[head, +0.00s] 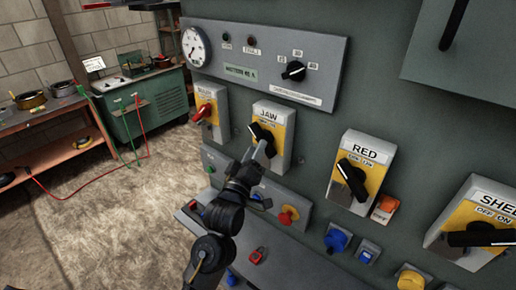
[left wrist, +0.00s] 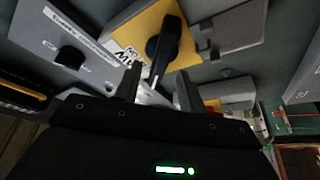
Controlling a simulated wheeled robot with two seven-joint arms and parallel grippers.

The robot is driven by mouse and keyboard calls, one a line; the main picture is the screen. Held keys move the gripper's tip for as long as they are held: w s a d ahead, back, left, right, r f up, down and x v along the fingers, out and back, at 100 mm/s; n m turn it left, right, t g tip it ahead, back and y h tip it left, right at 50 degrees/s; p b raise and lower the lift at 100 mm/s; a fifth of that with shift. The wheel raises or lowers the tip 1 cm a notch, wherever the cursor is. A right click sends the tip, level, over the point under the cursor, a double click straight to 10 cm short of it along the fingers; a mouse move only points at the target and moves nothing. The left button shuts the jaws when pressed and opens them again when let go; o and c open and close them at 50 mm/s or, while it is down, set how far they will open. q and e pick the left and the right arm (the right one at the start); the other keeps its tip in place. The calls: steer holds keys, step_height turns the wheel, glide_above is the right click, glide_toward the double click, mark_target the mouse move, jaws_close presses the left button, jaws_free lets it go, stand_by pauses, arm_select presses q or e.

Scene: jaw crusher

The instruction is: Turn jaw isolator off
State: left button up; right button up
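The jaw isolator (head: 287,123) is a yellow and white box labelled JAW on the grey-green panel, in the middle of the head view. Its black rotary handle (head: 262,135) sits slanted, upper left to lower right, and is partly hidden by my gripper. My left gripper (head: 258,156) is right at the handle's lower end. In the left wrist view the black handle (left wrist: 164,42) shows on the yellow plate, its end reaching toward the gap between my two spread fingers (left wrist: 158,92). I cannot tell whether a finger touches it. My right gripper is out of view.
A gauge panel (head: 330,48) is above. A button box with a red mushroom button (head: 289,214) is below. A green bench (head: 150,105) stands at the left.

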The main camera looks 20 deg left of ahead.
arm_select(q)
steer(key=b+v, duration=0.2)
steer(key=v, duration=0.6)
steer(key=shift+b, duration=0.35)
steer(key=shift+f, duration=0.1)
